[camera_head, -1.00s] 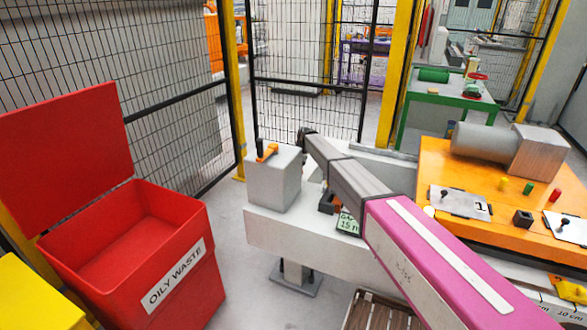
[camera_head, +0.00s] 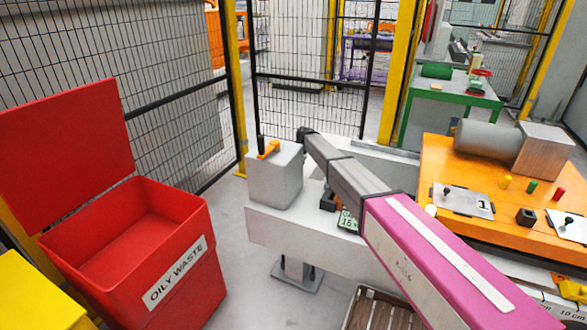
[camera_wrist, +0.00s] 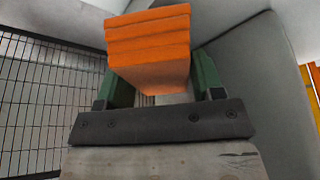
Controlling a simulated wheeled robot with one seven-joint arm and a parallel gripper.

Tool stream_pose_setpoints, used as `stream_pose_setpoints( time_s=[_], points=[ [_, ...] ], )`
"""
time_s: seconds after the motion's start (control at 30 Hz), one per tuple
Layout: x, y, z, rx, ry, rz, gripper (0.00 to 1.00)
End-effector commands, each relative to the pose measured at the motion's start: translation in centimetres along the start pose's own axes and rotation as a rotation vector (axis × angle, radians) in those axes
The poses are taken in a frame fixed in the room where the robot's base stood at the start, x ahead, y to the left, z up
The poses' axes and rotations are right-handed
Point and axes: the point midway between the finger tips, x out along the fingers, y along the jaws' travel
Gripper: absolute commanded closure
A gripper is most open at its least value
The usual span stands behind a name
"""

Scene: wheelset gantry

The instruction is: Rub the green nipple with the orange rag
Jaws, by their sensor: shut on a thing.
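The orange rag (camera_wrist: 150,45) is a thick, folded, layered block. My gripper (camera_wrist: 163,82) is shut on it, with a green finger at each side in the wrist view. The rag's lower end hides what lies straight behind it. In the head view, my arm reaches away over the white beam and its gripper end cannot be made out. A small green peg (camera_head: 531,187) stands on the orange table between a yellow and a red one. I cannot tell whether it is the green nipple. No other green nipple shows clearly.
A grey block (camera_head: 274,178) stands on the white beam (camera_head: 300,236), with an orange piece and dark post on top. An open red oily waste bin (camera_head: 215,285) stands at left. The orange table (camera_head: 440,160) holds a grey cylinder and plates. Mesh fencing (camera_head: 170,90) stands behind.

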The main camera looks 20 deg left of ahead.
Motion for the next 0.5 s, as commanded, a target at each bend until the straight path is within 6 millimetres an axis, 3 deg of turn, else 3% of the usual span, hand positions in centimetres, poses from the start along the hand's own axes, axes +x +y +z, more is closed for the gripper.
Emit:
stream_pose_setpoints(
  time_s=[0.03,0.5],
  points=[
    [1.1,-3.5,-2.5,-0.018,0.02,-0.04,0.77],
    [0.9,-2.4,-1.4,-0.017,0.021,-0.042,0.77]
  ],
)
